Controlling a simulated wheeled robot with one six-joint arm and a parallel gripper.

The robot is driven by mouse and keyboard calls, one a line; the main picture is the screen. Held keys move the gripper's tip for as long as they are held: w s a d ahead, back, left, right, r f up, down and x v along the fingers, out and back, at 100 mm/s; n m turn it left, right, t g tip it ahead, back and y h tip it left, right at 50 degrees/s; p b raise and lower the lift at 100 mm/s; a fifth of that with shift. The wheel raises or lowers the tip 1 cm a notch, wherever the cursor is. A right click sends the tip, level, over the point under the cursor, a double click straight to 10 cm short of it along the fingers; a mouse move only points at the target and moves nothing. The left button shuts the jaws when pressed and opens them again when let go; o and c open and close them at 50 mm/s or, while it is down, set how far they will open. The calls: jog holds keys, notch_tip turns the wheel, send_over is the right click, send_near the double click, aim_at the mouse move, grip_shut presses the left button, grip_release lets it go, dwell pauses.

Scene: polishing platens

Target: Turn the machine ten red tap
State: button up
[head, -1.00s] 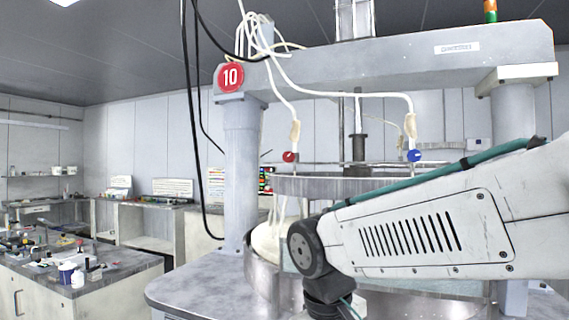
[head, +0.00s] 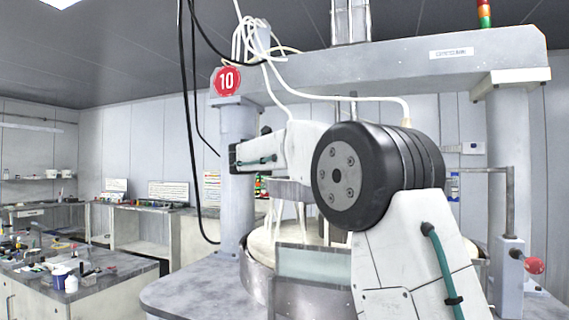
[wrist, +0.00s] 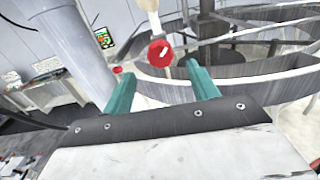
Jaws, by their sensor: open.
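The red tap (wrist: 160,53) is a round red knob with a pale mark, on the end of a cream-coloured tube fitting, at the upper middle of the wrist view. My gripper (wrist: 160,70) is open, its two teal fingers pointing towards the tap. The tap appears between and just beyond the fingertips, with no clear contact. Machine ten carries a round red sign with the number 10 (head: 227,81) in the head view. There my arm hides both the red tap and the blue tap, and I cannot make out my fingers.
A large round metal basin (wrist: 235,75) lies behind the tap. A grey column (wrist: 62,45) stands at left. A smaller red object (wrist: 117,69) shows farther off. Black cables (head: 190,130) hang left of the machine. A red knob (head: 534,265) sits at far right. A cluttered bench (head: 85,280) stands left.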

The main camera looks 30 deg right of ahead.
jog(key=shift+x, duration=3.9)
